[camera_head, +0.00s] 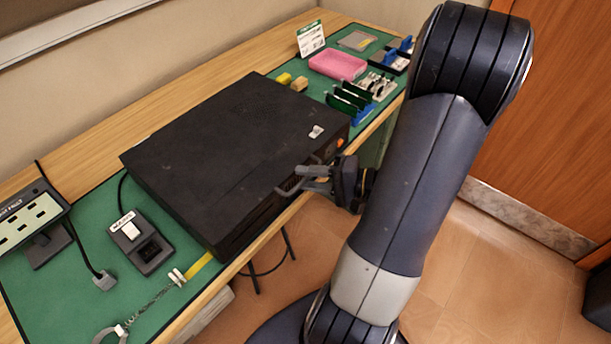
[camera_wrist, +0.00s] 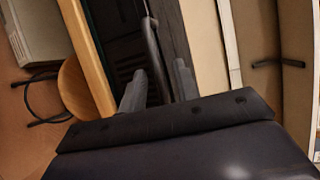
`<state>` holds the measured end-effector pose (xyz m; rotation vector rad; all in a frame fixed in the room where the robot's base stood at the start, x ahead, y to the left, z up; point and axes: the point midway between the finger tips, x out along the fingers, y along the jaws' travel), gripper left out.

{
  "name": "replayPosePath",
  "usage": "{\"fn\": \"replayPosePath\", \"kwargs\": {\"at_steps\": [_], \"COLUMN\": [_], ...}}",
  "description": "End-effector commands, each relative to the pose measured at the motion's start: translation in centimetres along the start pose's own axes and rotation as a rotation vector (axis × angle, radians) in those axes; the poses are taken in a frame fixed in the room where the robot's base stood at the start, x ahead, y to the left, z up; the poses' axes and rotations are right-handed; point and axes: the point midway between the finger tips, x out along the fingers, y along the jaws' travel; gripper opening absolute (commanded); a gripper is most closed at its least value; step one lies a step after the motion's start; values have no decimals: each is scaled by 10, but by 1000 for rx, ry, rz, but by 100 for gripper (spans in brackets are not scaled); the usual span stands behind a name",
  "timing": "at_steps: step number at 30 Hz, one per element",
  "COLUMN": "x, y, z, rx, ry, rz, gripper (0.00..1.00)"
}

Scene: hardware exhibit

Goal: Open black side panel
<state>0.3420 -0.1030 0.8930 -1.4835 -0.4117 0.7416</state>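The black case (camera_head: 235,150) lies flat on the green mat. Its black side panel (camera_wrist: 115,40) faces the front edge of the bench and carries a dark loop handle (camera_head: 285,186). The handle also shows in the wrist view (camera_wrist: 151,45). My gripper (camera_head: 302,178) is at the handle, with its fingers pointing toward the case. In the wrist view my gripper (camera_wrist: 160,80) has its two grey fingers apart, one on each side of the handle bar. Small gaps seem to remain beside the bar. The panel appears closed against the case; the inside is hidden.
A black device with a white switch (camera_head: 140,242) and a coiled strap (camera_head: 150,300) lie left of the case. A pink tray (camera_head: 338,65), green boards (camera_head: 350,98) and a sign (camera_head: 311,39) stand at the far end.

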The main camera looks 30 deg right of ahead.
Motion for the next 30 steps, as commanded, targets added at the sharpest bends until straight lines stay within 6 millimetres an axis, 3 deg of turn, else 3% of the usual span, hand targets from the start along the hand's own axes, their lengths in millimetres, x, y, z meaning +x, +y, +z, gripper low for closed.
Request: {"fn": "replayPosePath", "kwargs": {"at_steps": [6,14,25,30], "x": [11,12,11,11], "y": [0,0,1,1], "z": [1,0,0,1], "rx": [0,0,0,1], "ry": [-1,0,0,0], "rz": [2,2,3,4], "gripper": [30,30,2,0]}}
